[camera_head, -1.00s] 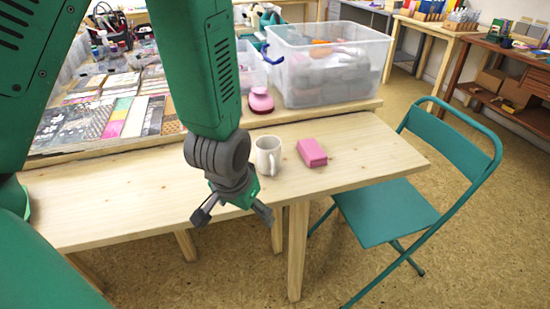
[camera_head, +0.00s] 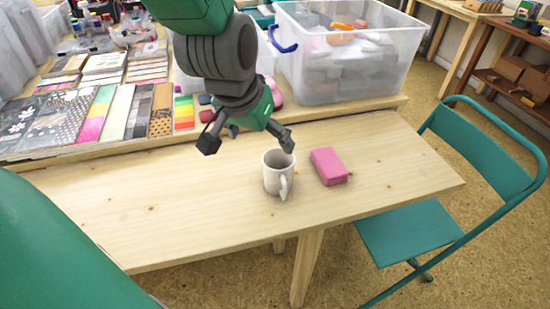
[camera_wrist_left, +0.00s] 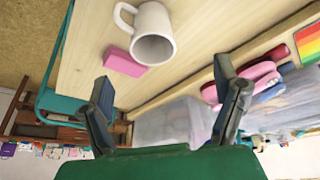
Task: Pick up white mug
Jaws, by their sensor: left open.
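The white mug (camera_head: 277,174) stands upright on the light wooden table, its handle toward the front edge. It also shows in the left wrist view (camera_wrist_left: 153,30), beyond the fingertips. My left gripper (camera_head: 247,143) is open and empty, above the table, up and to the left of the mug. In the wrist view its two fingers (camera_wrist_left: 164,82) are spread apart with the mug between their lines but apart from them. My right gripper is not in view.
A pink block (camera_head: 329,166) lies just right of the mug. A clear plastic bin (camera_head: 345,70) stands on the raised shelf behind. A teal folding chair (camera_head: 410,235) is at the right. The left part of the table (camera_head: 150,205) is clear.

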